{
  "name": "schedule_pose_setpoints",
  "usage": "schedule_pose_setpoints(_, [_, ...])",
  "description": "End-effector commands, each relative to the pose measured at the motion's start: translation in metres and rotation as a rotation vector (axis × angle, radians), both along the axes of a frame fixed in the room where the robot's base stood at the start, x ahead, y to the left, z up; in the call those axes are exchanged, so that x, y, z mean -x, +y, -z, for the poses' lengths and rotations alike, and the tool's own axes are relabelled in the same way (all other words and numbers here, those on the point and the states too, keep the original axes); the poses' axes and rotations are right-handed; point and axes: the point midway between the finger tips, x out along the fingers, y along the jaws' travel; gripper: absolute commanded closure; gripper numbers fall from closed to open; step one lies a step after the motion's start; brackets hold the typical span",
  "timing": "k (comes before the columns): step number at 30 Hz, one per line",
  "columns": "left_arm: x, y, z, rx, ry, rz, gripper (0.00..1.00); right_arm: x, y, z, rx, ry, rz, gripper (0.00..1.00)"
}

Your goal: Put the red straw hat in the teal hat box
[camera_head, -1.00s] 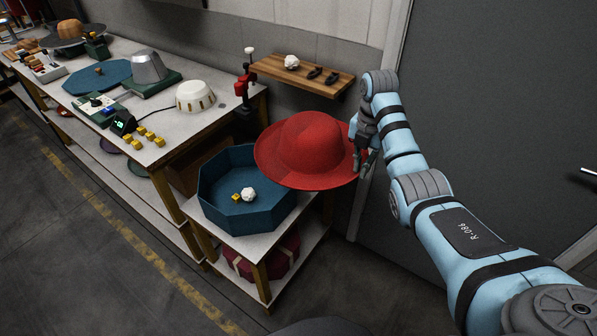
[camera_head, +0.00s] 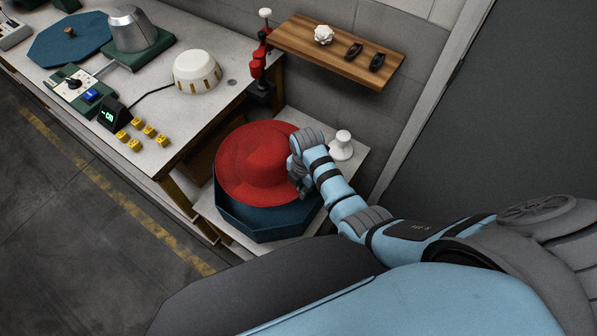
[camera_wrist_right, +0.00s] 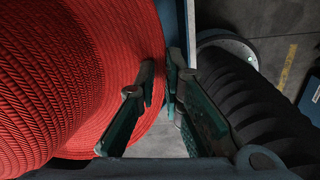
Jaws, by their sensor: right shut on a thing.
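The red straw hat (camera_head: 258,160) is over the mouth of the teal hat box (camera_head: 265,226), crown up. It covers most of the opening. I cannot tell whether its brim is inside the walls or just above the rim. My right gripper (camera_head: 300,182) is at the hat's right side, shut on the brim. In the right wrist view the hat (camera_wrist_right: 75,80) fills the left side, and the fingertips (camera_wrist_right: 168,72) pinch its brim edge. My left gripper is not in view.
The box stands on a low white table with a white spool-like stand (camera_head: 341,146) behind it. A wooden shelf (camera_head: 335,50) is above, and a red clamp (camera_head: 260,62) is on the workbench edge. A teal octagonal lid (camera_head: 68,40) lies on the bench.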

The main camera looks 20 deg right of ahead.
Motion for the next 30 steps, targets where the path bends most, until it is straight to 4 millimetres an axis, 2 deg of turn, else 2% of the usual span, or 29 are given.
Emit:
schedule_pose_setpoints(4, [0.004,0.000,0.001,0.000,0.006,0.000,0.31,-0.001,0.001,0.019,-0.001,0.006,-0.005,1.00])
schedule_pose_setpoints(9, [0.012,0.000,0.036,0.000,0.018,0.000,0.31,-0.002,0.001,0.053,-0.001,0.003,-0.004,1.00])
schedule_pose_setpoints(14, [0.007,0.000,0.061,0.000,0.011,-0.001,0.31,-0.001,0.000,0.073,0.000,0.004,-0.003,1.00])
schedule_pose_setpoints(19, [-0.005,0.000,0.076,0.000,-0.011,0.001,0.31,0.000,-0.001,0.096,0.000,0.004,-0.001,1.00])
schedule_pose_setpoints(30, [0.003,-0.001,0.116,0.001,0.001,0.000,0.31,0.000,-0.001,0.149,0.000,0.004,-0.001,1.00])
